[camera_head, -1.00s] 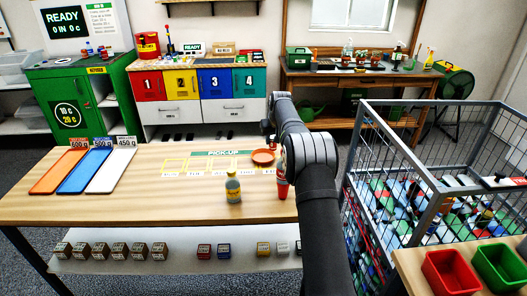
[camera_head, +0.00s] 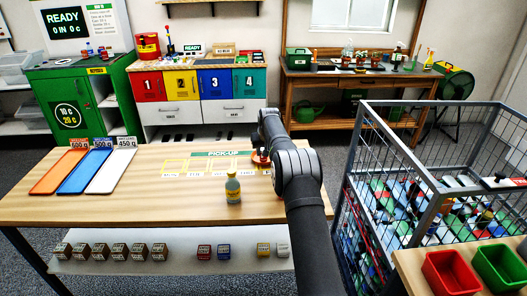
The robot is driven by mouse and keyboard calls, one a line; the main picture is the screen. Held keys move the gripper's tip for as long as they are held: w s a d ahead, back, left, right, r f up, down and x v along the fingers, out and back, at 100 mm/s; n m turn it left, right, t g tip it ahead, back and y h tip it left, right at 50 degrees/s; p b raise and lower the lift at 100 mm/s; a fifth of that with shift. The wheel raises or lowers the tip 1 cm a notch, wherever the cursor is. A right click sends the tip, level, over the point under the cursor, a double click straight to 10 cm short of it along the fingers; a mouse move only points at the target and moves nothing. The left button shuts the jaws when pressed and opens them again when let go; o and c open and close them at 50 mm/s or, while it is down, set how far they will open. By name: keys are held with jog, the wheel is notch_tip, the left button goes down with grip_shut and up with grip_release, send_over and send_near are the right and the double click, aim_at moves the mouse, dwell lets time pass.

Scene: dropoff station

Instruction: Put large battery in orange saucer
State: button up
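The orange saucer (camera_head: 254,163) lies on the wooden table near the right end of the pick-up markings. Only part of it shows. My arm reaches in from the lower right, and its end, my gripper (camera_head: 262,156), is over the saucer and hides some of it. The fingers are too small and covered to tell open from shut. I cannot make out a large battery; one may be hidden by my gripper or arm.
Orange, blue and white trays (camera_head: 112,171) lie at the left. A wire cage (camera_head: 440,190) stands right of the table. The table's middle left is clear.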

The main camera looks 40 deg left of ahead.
jog(key=shift+f, duration=0.3)
jog(key=o, duration=1.1)
jog(key=shift+c, duration=0.2)
jog(key=shift+r, duration=0.25)
jog(key=v, duration=1.2)
jog(key=shift+w, duration=0.1)
jog(key=x, duration=1.2)
jog(key=shift+f, duration=0.2)
jog(key=shift+r, duration=1.05)
